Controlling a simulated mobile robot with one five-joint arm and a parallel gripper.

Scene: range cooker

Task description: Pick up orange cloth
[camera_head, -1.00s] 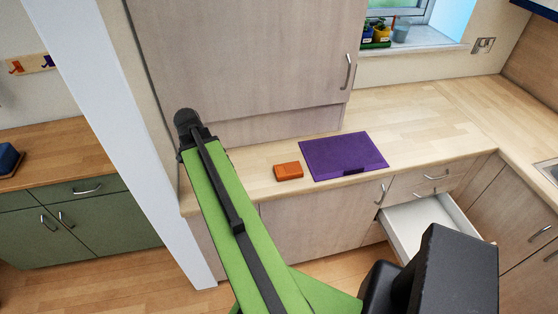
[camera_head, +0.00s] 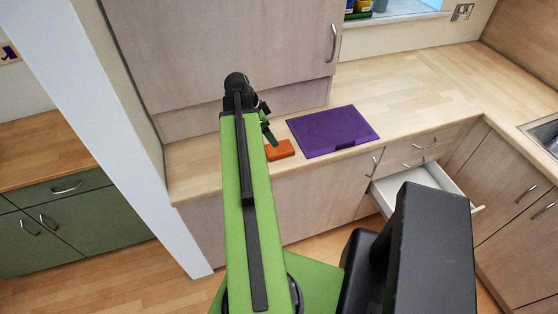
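The orange cloth (camera_head: 281,150) looks like a small, folded orange block. It lies on the wooden counter near its front edge, left of a purple mat. My gripper (camera_head: 270,136) is at the end of my green arm, just above and beside the left end of the orange cloth. The gripper is mostly hidden behind the arm's tip, and only a dark green finger shows. I cannot tell whether it touches the cloth or how far apart its fingers are.
The purple mat (camera_head: 332,131) lies flat to the right of the cloth. A tall cabinet (camera_head: 220,50) rises behind. A white drawer (camera_head: 425,183) stands open below the counter at right. The counter (camera_head: 425,95) is clear to the right. A white wall edge (camera_head: 110,140) stands at left.

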